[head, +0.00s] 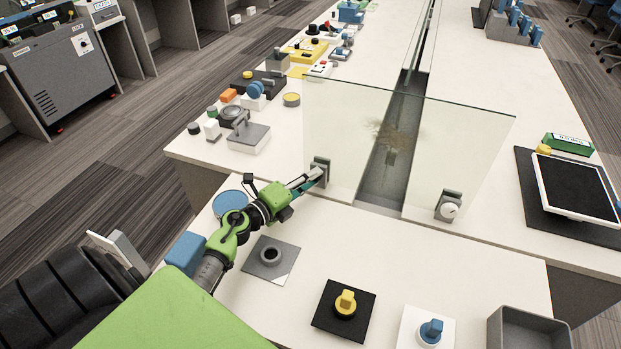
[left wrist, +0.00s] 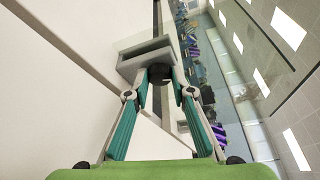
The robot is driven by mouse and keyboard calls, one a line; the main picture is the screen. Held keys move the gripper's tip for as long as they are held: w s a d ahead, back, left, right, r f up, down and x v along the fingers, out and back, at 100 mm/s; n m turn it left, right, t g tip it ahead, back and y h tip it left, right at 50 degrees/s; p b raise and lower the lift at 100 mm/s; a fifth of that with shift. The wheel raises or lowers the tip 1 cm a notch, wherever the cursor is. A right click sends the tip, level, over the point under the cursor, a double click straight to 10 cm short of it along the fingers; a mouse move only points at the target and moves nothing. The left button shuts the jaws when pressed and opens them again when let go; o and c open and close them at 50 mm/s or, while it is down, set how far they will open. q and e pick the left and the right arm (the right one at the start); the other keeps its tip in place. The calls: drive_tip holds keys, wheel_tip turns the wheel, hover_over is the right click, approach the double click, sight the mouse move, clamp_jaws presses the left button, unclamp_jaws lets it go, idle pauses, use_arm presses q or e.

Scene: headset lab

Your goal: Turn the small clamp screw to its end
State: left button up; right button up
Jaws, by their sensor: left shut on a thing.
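A grey clamp (head: 321,162) grips the lower left of the upright glass panel (head: 365,130). My left gripper (head: 315,176) reaches it from the front, its fingers at the clamp's near face. In the left wrist view the teal fingers close around a small dark clamp screw (left wrist: 159,73) in front of the grey clamp body (left wrist: 135,62). The fingers hide most of the screw, so its turn angle cannot be told. A second clamp (head: 453,196) with a white round knob (head: 449,211) sits at the panel's lower right. My right gripper is not in view.
On the near table stand a grey ring on a plate (head: 289,268), a yellow knob on a black plate (head: 345,303), a blue knob (head: 431,332) and a grey bin (head: 497,318). A blue disc (head: 229,203) lies beside my left arm.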

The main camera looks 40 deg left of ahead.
use_arm(q)
drive_tip(key=m+y+p, duration=0.1)
drive_tip(key=m+p, duration=0.1)
drive_tip(key=p, duration=0.3)
drive_tip(key=m+g+y+p, duration=0.1)
drive_tip(key=m+p, duration=0.1)
drive_tip(key=p, duration=0.3)
drive_tip(key=m+g+y+p, duration=0.1)
drive_tip(key=m+p, duration=0.2)
drive_tip(key=p, duration=0.2)
drive_tip(key=shift+d+r, duration=0.25)
drive_tip(key=shift+r, duration=0.1)
drive_tip(key=shift+w+d+f+m+g+y+p, duration=0.15)
drive_tip(key=shift+m+g+y+p, duration=0.1)
drive_tip(key=shift+m+y+p, duration=0.95)
drive_tip(key=shift+s+d+r+m+g+y+p, duration=0.1)
drive_tip(key=shift+m+g+y+p, duration=0.2)
drive_tip(key=shift+m+y+p, duration=0.95)
drive_tip(key=shift+w+d+f+m+g+y+p, duration=0.2)
drive_tip(key=shift+m+y+p, duration=0.55)
drive_tip(key=shift+m, duration=0.9)
drive_tip(key=shift+s+r, duration=0.1)
drive_tip(key=shift+r, duration=0.05)
drive_tip(key=o, duration=1.1)
